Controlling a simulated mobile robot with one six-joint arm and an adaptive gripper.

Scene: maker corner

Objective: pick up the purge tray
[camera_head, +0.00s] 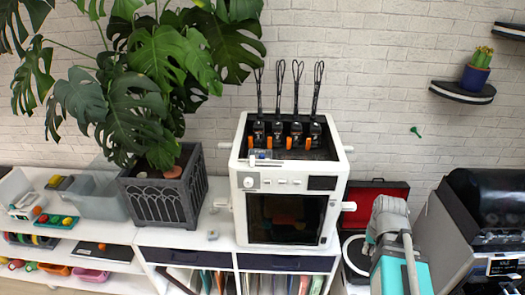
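I cannot pick out a purge tray with certainty. A white boxy printer (240,190) stands on the white shelf unit, with several black tool heads with orange parts (296,132) in its open top. A small grey and blue piece (262,155) lies at the front left of that top; it is too small to identify. A small pale object (212,234) sits on the shelf top left of the printer.
A large plant in a dark planter (163,200) stands close left of the printer. Grey bins (97,197) are further left. A red case (377,192) lies open to the right, near a dark machine (490,215). A cactus (477,70) stands on a wall shelf.

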